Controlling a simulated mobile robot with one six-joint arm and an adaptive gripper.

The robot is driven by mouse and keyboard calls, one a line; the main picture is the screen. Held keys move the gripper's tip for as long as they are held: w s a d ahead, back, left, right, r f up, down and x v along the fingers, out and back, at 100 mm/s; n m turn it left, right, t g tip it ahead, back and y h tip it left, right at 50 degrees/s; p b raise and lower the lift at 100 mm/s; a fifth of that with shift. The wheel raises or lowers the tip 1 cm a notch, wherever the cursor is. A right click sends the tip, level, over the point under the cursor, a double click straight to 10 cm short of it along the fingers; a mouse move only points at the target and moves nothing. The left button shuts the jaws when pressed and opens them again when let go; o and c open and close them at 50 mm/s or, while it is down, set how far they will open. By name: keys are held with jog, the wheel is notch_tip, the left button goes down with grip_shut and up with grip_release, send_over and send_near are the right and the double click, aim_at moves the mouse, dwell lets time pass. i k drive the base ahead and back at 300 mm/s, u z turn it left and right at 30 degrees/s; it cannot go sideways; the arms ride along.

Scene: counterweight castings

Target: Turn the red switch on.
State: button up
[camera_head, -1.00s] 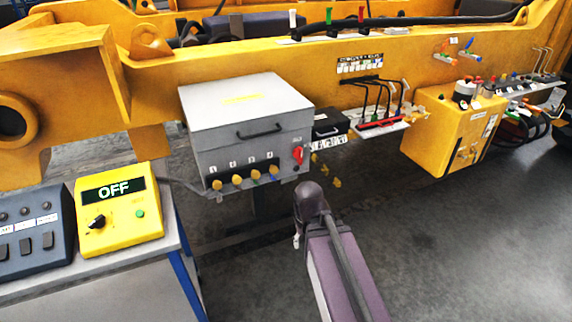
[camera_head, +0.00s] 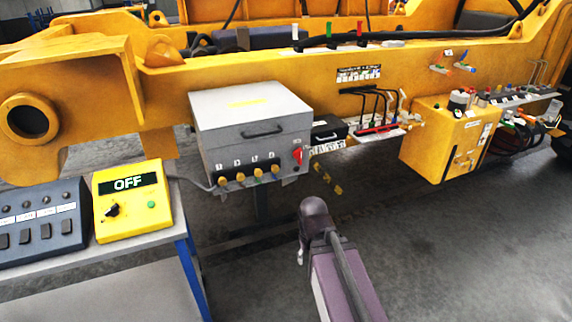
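The red switch (camera_head: 298,156) is a small red knob on the lower right of the front face of a grey box (camera_head: 254,138). The box is fixed to the yellow machine beam. The switch's exact setting is too small to read. My arm (camera_head: 335,265) reaches up from the bottom edge, below and a little right of the switch.
A yellow box (camera_head: 130,200) with an OFF display and a dark button panel (camera_head: 42,223) stand on a bench (camera_head: 110,262) at left. A yellow control box (camera_head: 450,138) hangs at right. A black box (camera_head: 329,130) sits beside the grey box. Grey floor (camera_head: 450,240) is open at lower right.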

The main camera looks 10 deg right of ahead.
aim_at(298, 154)
jog(key=u, duration=0.05)
jog(key=k, duration=0.35)
jog(key=z, duration=0.3)
jog(key=i, duration=0.9)
jog(key=z, duration=0.85)
